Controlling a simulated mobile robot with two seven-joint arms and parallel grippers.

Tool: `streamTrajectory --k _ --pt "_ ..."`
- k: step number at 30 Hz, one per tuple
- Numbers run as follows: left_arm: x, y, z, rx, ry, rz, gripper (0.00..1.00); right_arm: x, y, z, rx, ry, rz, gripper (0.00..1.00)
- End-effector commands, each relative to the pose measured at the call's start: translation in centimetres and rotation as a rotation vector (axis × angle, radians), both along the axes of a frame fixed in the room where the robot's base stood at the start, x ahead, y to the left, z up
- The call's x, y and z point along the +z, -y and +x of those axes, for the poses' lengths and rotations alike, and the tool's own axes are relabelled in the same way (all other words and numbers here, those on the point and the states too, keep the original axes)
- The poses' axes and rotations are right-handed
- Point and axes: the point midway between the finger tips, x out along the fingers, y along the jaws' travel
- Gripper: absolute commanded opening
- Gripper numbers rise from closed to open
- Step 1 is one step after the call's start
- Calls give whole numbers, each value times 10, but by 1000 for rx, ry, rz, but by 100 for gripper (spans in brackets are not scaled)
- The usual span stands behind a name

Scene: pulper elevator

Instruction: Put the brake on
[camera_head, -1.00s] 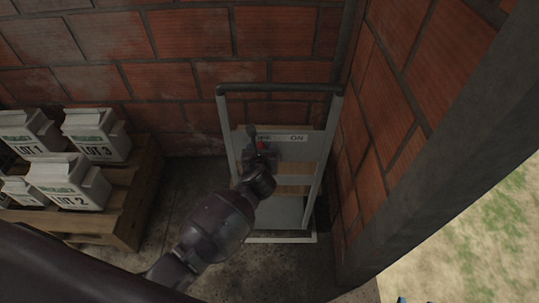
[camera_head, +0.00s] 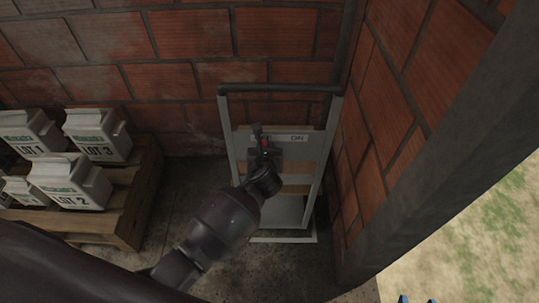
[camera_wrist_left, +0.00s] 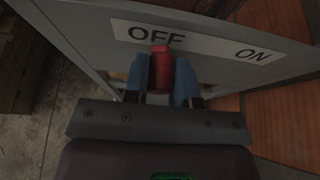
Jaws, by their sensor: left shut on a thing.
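The brake is a red lever (camera_wrist_left: 160,68) on the grey panel (camera_wrist_left: 95,25) of an upright hand cart (camera_head: 229,130). The panel's label (camera_wrist_left: 190,40) reads OFF and ON in the left wrist view. The lever stands in front of the OFF end, with ON to its right. My left gripper (camera_wrist_left: 162,85) is shut on the red lever, one blue-grey finger on each side. In the head view my left gripper (camera_head: 263,147) covers much of the panel and the OFF word.
A wooden pallet (camera_head: 125,215) with several white boxes (camera_head: 70,180) marked LOT stands at the left. Brick walls close in behind and to the right of the cart. A dark post (camera_head: 440,130) rises at the right. Bare floor lies in front.

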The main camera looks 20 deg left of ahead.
Motion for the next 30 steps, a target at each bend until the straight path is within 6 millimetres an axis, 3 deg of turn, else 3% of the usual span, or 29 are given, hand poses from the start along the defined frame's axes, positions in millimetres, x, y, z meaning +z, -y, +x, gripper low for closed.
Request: streamTrajectory --k 6,19,30 --pt "6 12 3 -3 2 -2 19 7 -2 3 -6 11 7 55" --pt "6 16 4 -3 -1 -1 19 7 -3 3 -9 11 12 55" --pt "9 37 10 -2 0 -2 19 8 0 3 0 12 1 55"
